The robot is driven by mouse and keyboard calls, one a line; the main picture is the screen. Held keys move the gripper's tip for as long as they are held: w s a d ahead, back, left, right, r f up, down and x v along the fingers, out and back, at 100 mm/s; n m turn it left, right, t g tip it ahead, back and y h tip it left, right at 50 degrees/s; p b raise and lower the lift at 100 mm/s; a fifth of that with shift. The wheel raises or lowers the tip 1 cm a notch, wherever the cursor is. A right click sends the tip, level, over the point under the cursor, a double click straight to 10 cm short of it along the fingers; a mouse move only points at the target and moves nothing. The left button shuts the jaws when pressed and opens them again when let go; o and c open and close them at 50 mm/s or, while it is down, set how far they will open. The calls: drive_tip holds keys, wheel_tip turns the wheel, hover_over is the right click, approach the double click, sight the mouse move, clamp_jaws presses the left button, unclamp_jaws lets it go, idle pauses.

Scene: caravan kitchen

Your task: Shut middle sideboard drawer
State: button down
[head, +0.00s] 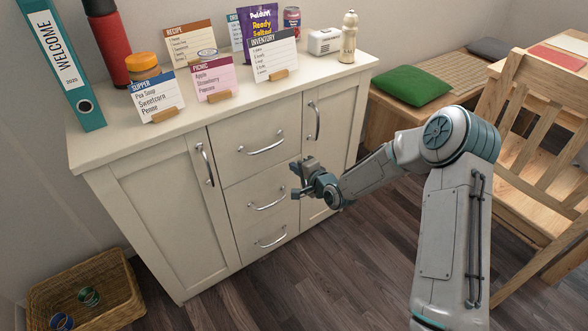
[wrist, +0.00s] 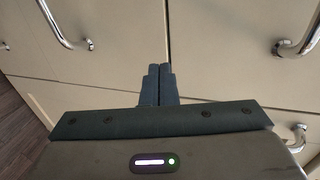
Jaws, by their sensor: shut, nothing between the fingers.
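The cream sideboard (head: 150,185) has a middle column of three drawers. The middle drawer (head: 245,192), with a curved metal handle (head: 267,205), looks flush or nearly flush with the fronts around it; a small gap cannot be told. My gripper (head: 296,180) is in front of the right side of the drawer column, near the middle drawer's upper right corner. In the wrist view, my gripper's fingers (wrist: 158,72) are together with nothing between them, pointing at cream panels and a seam. I cannot tell whether the fingertips touch the front.
The top drawer (head: 255,140) and bottom drawer (head: 255,238) look shut, as do the left door (head: 165,220) and right door (head: 335,120). Cards, a bottle and a binder stand on top. A wicker basket (head: 125,295) is lower left. A wooden chair (head: 540,160) stands right.

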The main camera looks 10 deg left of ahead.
drive_tip(key=f+p+v, duration=0.1)
drive_tip(key=p+v, duration=0.2)
drive_tip(key=v, duration=1)
drive_tip(key=shift+s+d, duration=0.35)
drive_tip(key=shift+d, duration=0.1)
drive_tip(key=s+d+r+n+g+h+p, duration=0.1)
drive_tip(key=s+d+r+n+h+p, duration=0.15)
drive_tip(key=d+r+p, duration=0.4)
drive_tip(key=s+d+r+n+g+h+p, duration=0.2)
drive_tip(key=s+d+r+h+p, duration=0.15)
drive_tip(key=r, duration=0.65)
drive_tip(key=s+d+r+n+g+h+p, duration=0.1)
drive_tip(key=s+d+r+n+h+p, duration=0.1)
drive_tip(key=d+r+h+p, duration=0.45)
drive_tip(key=s+d+r+n+g+y+p, duration=0.1)
drive_tip(key=s+r+p, duration=0.7)
drive_tip(key=s+r, duration=1)
wheel_tip(320, 180, up, 3)
drive_tip(key=shift+s+r+n+g+y, duration=0.25)
drive_tip(key=shift+n+g+y, duration=0.35)
drive_tip(key=shift+g, duration=0.6)
drive_tip(key=shift+s+f, duration=0.1)
